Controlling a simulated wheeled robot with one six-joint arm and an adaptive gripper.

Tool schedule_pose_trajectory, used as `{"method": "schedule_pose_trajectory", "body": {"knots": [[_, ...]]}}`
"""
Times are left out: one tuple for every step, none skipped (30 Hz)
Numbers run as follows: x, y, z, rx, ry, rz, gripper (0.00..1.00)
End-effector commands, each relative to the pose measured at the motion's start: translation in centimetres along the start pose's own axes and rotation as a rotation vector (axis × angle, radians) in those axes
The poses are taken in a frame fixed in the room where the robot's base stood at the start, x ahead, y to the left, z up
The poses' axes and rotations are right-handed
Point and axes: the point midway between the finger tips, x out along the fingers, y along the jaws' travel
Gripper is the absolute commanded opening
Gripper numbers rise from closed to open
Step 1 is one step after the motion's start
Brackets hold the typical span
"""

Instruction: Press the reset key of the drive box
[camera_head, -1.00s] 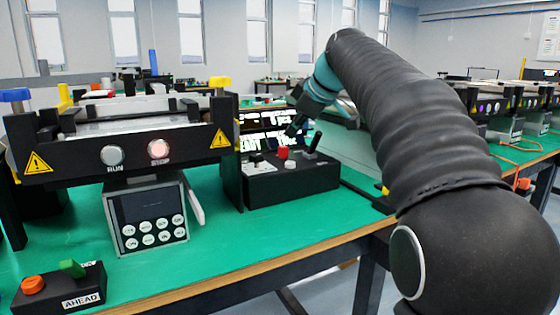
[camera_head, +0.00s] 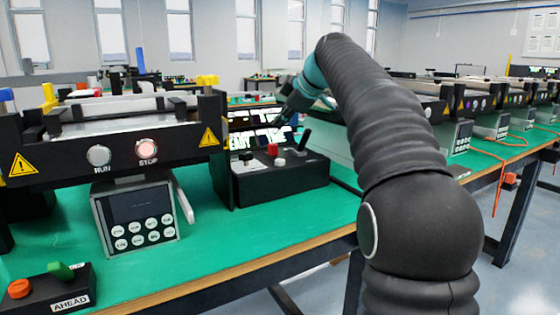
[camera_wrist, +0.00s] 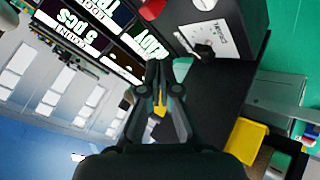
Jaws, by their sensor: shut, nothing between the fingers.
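A grey box with a dark display and several round white keys (camera_head: 138,216), which looks like the drive box, sits under the near conveyor at left. Its key labels are too small for me to tell which is reset. My gripper (camera_wrist: 160,76) is shut and empty in the wrist view. In the head view my gripper (camera_head: 280,119) is small and dark, well to the right of and beyond the keypad, near a black control box (camera_head: 285,182). That control box, with its red knob (camera_head: 272,150), also shows in the wrist view (camera_wrist: 225,72). The keypad box is not recognisable there.
The conveyor (camera_head: 125,150) carries RUN and STOP buttons above the keypad box. A small AHEAD box (camera_head: 55,289) with orange and green controls stands at the front left. Lit screens (camera_head: 255,131) stand behind the control box. The green table (camera_head: 230,232) is clear right of the keypad.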

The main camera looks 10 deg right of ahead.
Motion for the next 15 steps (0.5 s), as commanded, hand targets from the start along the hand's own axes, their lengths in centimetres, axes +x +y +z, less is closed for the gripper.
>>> {"method": "schedule_pose_trajectory", "body": {"knots": [[0.6,-0.5,0.5,0.001,0.0,-0.002,0.0],[0.9,-0.8,0.7,0.001,0.0,-0.002,0.0],[1.3,-1.0,1.0,0.001,-0.001,-0.001,0.0],[1.6,-1.2,1.2,0.001,-0.001,-0.001,0.0],[1.9,-1.4,1.4,0.0,-0.001,-0.001,0.0],[2.4,-1.8,1.8,0.0,0.0,-0.001,0.0],[2.7,-2.0,2.0,0.0,0.0,-0.001,0.0],[3.0,-2.2,2.1,0.0,0.0,0.0,0.0],[3.3,-2.4,2.4,0.0,0.0,-0.001,0.0],[3.5,-2.6,2.5,0.0,0.0,-0.001,0.0],[3.7,-2.7,2.7,0.0,0.0,-0.001,0.0],[3.9,-2.9,2.8,0.0,0.0,-0.001,0.0],[4.1,-3.0,3.0,0.0,0.0,-0.001,0.0],[4.2,-3.1,3.1,0.0,0.0,-0.001,0.0],[4.4,-3.2,3.2,0.0,0.0,-0.001,0.0]]}}
